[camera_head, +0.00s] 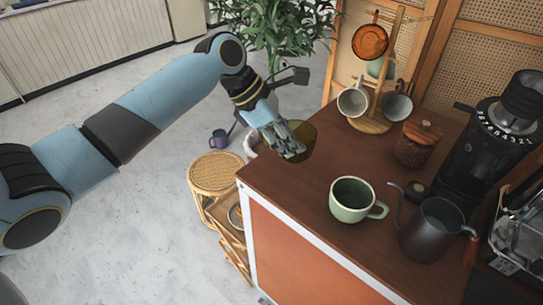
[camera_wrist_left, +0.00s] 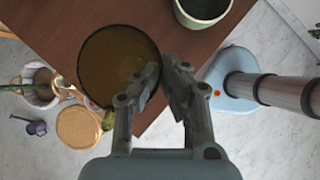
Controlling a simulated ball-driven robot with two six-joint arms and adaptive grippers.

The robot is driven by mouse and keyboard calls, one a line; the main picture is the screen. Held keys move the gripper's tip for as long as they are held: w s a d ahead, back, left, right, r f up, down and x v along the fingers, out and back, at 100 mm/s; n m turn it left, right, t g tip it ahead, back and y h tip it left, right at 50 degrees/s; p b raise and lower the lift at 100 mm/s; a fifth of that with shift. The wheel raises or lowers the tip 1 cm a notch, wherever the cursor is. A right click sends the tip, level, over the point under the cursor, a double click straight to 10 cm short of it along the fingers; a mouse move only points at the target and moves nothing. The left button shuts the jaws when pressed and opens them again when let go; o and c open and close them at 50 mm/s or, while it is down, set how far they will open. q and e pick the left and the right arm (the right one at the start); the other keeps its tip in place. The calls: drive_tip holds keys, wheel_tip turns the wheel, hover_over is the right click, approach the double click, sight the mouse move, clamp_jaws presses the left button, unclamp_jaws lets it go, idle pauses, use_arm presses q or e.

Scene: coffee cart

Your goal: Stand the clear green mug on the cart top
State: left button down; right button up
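The clear green mug (camera_head: 303,133) shows as an olive, see-through shape at my left gripper (camera_head: 289,146), by the far left corner of the cart top (camera_head: 290,185). In the left wrist view the mug is a dark olive round (camera_wrist_left: 115,62) beside the fingertips. My left gripper (camera_wrist_left: 163,75) is nearly closed, with the mug's edge at its tips. The fingers hide the exact grip point, and I cannot tell whether the mug touches the cart top. My right gripper is not in view.
An opaque green mug (camera_head: 348,212) and a dark kettle (camera_head: 430,232) stand on the cart. A mug tree (camera_head: 369,124) with several hanging mugs, a jar (camera_head: 416,150) and a grinder (camera_head: 490,150) stand behind. Bare wood lies left of the opaque mug. A rattan stool (camera_head: 215,172) is beside the cart.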

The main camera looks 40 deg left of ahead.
use_arm(q)
drive_tip(key=shift+s+a+f, duration=0.1)
drive_tip(key=shift+a+f, duration=0.6)
drive_tip(key=shift+f, duration=0.4)
drive_tip(key=shift+s+a+f, duration=0.1)
drive_tip(key=shift+a+f, duration=0.65)
drive_tip(key=shift+f, duration=0.35)
drive_tip(key=shift+s+a+f, duration=0.1)
drive_tip(key=shift+a+f, duration=0.6)
drive_tip(key=shift+f, duration=0.4)
drive_tip(key=shift+p, duration=0.3)
drive_tip(key=c, duration=1.5)
unclamp_jaws()
drive_tip(key=shift+f, duration=0.1)
